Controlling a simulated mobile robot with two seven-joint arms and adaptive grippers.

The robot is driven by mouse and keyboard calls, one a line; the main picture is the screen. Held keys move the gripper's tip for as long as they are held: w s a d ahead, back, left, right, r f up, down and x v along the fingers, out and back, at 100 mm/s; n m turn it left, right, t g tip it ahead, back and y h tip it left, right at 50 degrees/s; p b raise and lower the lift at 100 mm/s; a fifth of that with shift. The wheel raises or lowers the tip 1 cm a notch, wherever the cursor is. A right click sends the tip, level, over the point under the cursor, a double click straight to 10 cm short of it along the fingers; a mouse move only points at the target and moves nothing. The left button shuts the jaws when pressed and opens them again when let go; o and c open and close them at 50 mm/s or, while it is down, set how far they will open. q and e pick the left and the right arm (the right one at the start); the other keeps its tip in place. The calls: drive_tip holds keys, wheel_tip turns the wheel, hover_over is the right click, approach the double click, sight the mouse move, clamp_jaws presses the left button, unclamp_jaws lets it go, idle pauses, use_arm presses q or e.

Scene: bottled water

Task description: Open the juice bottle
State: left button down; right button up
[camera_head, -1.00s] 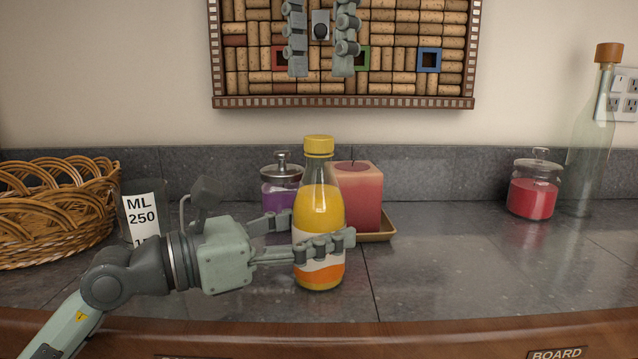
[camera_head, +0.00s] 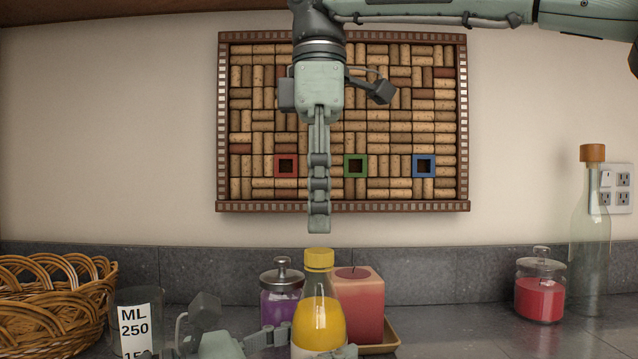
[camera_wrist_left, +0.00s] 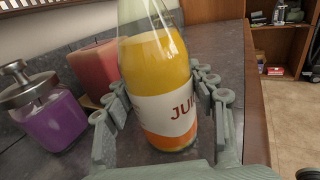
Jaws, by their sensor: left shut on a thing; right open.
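The juice bottle (camera_head: 319,322) stands upright on the counter with orange juice in it and a yellow cap (camera_head: 319,259) on top. It also shows in the left wrist view (camera_wrist_left: 160,80), where the cap is out of frame. My left gripper (camera_head: 318,344) is shut on the bottle's body around its label; in the left wrist view its fingers (camera_wrist_left: 165,90) lie on both sides. My right gripper (camera_head: 319,228) points straight down just above the cap, apart from it. It is open and empty, seen edge-on with one finger in front of the other.
A red candle (camera_head: 361,305) on a tray (camera_head: 392,342) and a purple jar (camera_head: 282,292) stand close behind the bottle. A wicker basket (camera_head: 50,305) and a measuring glass (camera_head: 137,322) are left. A red jar (camera_head: 540,292) and a corked bottle (camera_head: 590,235) are right.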

sight(319, 250)
drive_tip(key=shift+f, duration=2.05)
drive_tip(key=shift+c, duration=0.5)
